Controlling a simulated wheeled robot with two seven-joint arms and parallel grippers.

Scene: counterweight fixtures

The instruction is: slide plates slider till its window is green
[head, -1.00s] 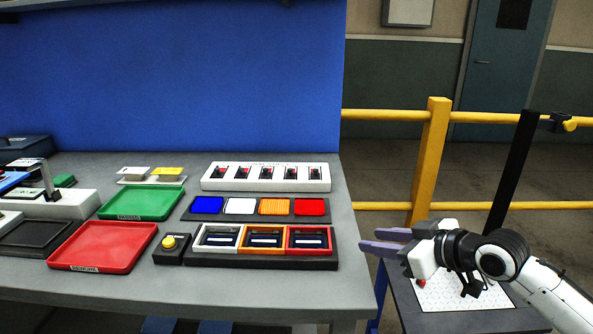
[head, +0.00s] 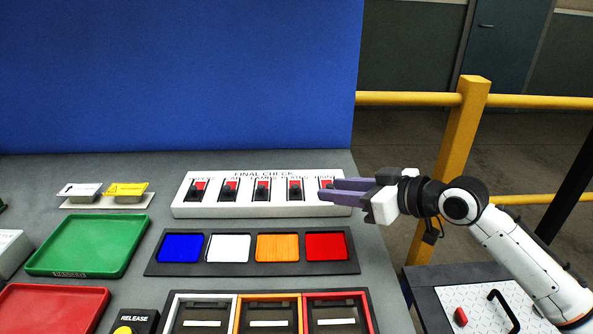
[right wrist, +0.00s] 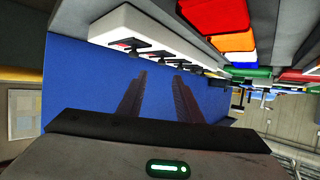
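The white final check panel (head: 262,210) stands at the back of the bench with several black sliders in a row, each by a small red window. The plates slider (head: 295,193) is fourth from the left; its window (head: 295,184) shows red. My right gripper (head: 322,190) reaches in from the right at the panel's right end, over the rightmost slider and partly hiding it. It is right of the plates slider, apart from it. Its two fingers (right wrist: 160,90) are apart and empty in the right wrist view, with the panel (right wrist: 150,35) beyond. My left gripper is not in view.
In front of the panel lies a black tray (head: 252,268) with blue, white, orange and red pads. Framed bins, a release button (head: 123,330), and green (head: 85,272) and red trays lie nearer and left. A yellow railing (head: 462,135) stands right of the bench.

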